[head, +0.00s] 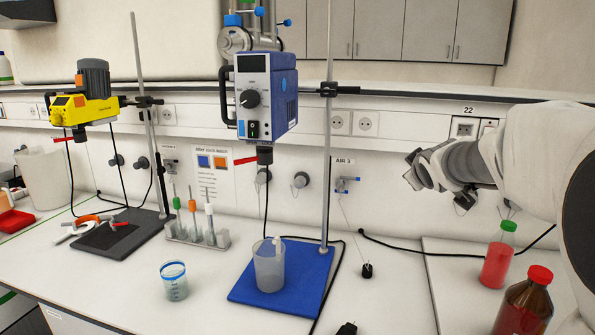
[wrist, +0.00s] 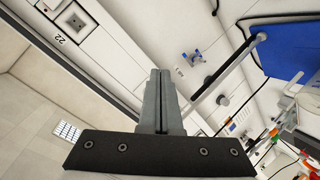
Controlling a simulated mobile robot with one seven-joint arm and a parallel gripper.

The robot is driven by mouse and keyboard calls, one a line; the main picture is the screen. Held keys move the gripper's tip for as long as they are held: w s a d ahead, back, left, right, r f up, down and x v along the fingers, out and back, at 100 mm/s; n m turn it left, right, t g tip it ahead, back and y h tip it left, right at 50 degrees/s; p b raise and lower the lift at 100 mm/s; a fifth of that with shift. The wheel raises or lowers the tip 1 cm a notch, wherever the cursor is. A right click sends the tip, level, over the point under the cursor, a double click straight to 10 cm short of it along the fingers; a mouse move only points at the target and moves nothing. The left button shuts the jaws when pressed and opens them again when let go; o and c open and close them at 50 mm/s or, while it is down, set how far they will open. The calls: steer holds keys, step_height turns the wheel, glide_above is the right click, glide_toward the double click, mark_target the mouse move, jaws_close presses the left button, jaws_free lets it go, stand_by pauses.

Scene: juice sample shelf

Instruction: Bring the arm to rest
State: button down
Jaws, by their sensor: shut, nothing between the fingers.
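My gripper (head: 413,172) is in the right half of the head view, raised above the bench and pointing left. Its fingers are shut and hold nothing. In the wrist view the closed fingers (wrist: 162,100) lie side by side with no object between them. My white arm reaches in from the right edge of the head view. The gripper is apart from the bench and the bottles below it.
A red bottle with a green cap (head: 497,256) and a brown bottle with a red cap (head: 524,300) stand below my arm. A blue stirrer (head: 266,95) hangs above a beaker (head: 269,266) on a blue base (head: 245,291). A glass (head: 174,282) stands left of it.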

steer(key=s+a+f+m+g+y, duration=0.1)
steer(key=s+a+f, duration=0.3)
steer(key=s, duration=0.8)
steer(key=s+a+f+m+g+y, duration=0.1)
steer(key=s+a+f+m+g, duration=0.2)
steer(key=s, duration=0.8)
steer(key=s+a+f+m+g, duration=0.2)
steer(key=s+a+f+g, duration=0.1)
steer(key=s, duration=0.9)
steer(key=shift+s+a+f+g+y, duration=0.3)
steer(key=shift+a+f+y, duration=0.1)
steer(key=shift+a+f, duration=0.55)
